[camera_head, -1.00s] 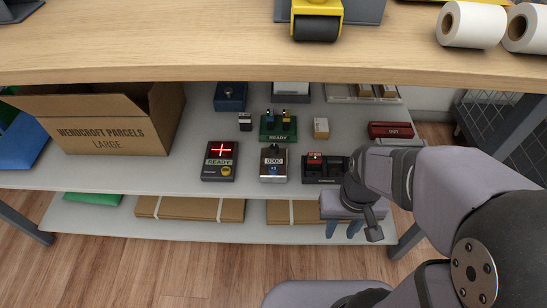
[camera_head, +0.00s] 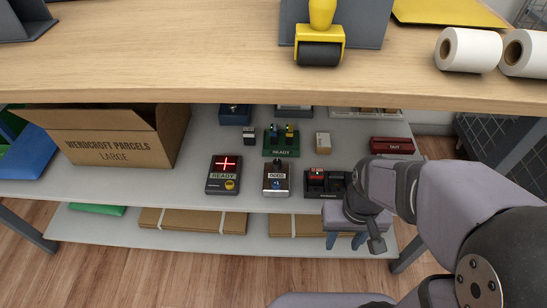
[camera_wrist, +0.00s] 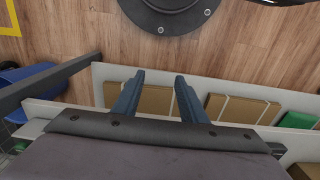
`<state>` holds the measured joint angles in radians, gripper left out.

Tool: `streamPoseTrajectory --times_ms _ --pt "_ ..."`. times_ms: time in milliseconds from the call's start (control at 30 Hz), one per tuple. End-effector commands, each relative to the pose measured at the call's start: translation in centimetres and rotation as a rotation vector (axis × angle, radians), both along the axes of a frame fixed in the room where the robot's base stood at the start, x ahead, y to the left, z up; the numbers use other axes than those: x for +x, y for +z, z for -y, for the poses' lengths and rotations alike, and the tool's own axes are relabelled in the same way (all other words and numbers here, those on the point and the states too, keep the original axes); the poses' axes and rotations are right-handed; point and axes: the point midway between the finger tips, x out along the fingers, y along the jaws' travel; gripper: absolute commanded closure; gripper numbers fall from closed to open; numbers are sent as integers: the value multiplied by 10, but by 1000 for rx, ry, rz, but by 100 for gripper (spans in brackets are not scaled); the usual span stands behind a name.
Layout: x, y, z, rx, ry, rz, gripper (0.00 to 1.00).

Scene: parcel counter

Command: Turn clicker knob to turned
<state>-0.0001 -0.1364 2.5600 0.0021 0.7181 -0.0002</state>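The knob's exact angle is too small to read. My gripper (camera_head: 345,241) is in front of the shelf edge, to the right of and lower in the picture than the clicker, apart from it. In the wrist view my gripper (camera_wrist: 158,95) has its two blue fingers spread with nothing between them. The clicker is not recognisable in the wrist view.
A READY-labelled device (camera_head: 223,175) with a red cross stands left of the clicker; a dark switch box (camera_head: 324,182) stands right. A green READY unit (camera_head: 281,148) is behind. The wooden counter (camera_head: 170,65) overhangs the shelf. Flat cartons (camera_head: 193,220) lie on the lower shelf.

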Motion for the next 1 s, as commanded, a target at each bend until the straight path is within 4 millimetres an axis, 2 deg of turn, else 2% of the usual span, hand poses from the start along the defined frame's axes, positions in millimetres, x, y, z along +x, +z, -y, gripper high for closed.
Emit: streamPoseTrajectory --times_ms 33,367,433,767,867,1000 --pt "0 15 0 0 0 0 61" --pt "0 63 0 -1 2 0 61" --pt "-3 48 -3 -33 86 -53 61" --pt "-3 29 -6 -278 516 -301 61" --pt "6 25 -7 -408 683 -382 61" --pt "40 24 -23 -670 963 -477 61"
